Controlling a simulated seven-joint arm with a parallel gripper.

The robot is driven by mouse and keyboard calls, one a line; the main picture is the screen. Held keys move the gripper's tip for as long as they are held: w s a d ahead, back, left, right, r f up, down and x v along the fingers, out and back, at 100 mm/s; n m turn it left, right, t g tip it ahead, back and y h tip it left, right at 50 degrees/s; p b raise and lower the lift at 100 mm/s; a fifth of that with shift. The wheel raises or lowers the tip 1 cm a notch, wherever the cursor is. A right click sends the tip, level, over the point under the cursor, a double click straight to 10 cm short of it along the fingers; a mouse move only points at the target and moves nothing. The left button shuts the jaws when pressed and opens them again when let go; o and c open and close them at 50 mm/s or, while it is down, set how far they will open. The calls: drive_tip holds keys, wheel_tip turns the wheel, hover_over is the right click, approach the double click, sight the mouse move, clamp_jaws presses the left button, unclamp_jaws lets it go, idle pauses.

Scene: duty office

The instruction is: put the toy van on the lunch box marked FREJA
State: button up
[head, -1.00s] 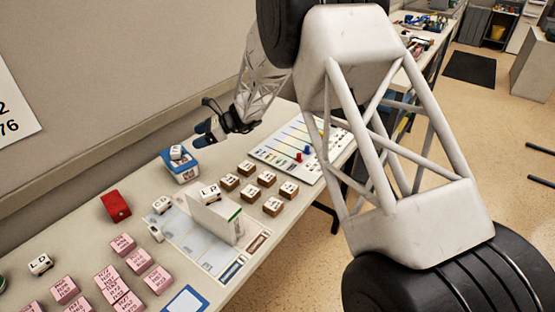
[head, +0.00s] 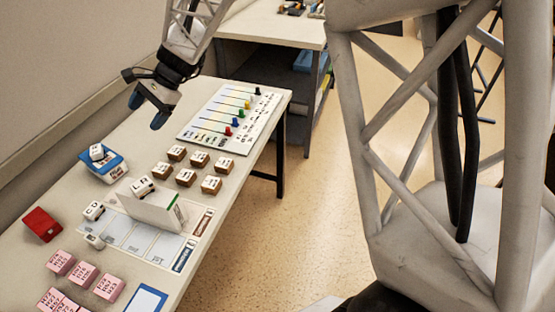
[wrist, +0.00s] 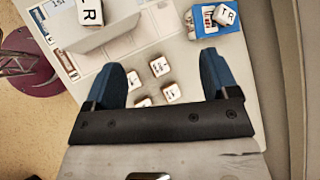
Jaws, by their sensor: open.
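My gripper (head: 147,109) is open and empty, pointing down above the far part of the table, beyond the brown blocks. In the wrist view its blue fingers (wrist: 163,64) are spread above several small blocks. Small white lettered pieces stand on the table; one (head: 143,187), with dark marks low on its side, looks like a toy van and sits at an upright white panel (head: 158,210). Another lettered white piece (head: 97,152) rests on a blue box (head: 104,169), which also shows in the wrist view (wrist: 221,30). I cannot read FREJA on anything.
Brown blocks with white tops (head: 200,159) stand in rows. A chart with coloured pegs (head: 226,118) lies at the far end. Pink blocks (head: 83,272) and a red box (head: 42,225) are nearer. The table between the gripper and the blue box looks clear.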

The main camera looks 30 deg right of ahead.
drive_tip(key=s+d+r+n+t+h, duration=0.1)
drive_tip(key=s+d+n+h, duration=0.2)
drive_tip(key=s+d, duration=0.3)
drive_tip(key=s+d+r+n+t+h, duration=0.1)
drive_tip(key=s+d, duration=0.6)
drive_tip(key=s, duration=1)
drive_tip(key=s+d+r+n+t+h, duration=0.1)
drive_tip(key=s+d+r+n+h, duration=0.2)
drive_tip(key=s, duration=0.9)
drive_tip(key=d+n+h, duration=0.2)
drive_tip(key=d+n, duration=0.1)
drive_tip(key=d, duration=0.1)
drive_tip(key=shift+n, duration=0.3)
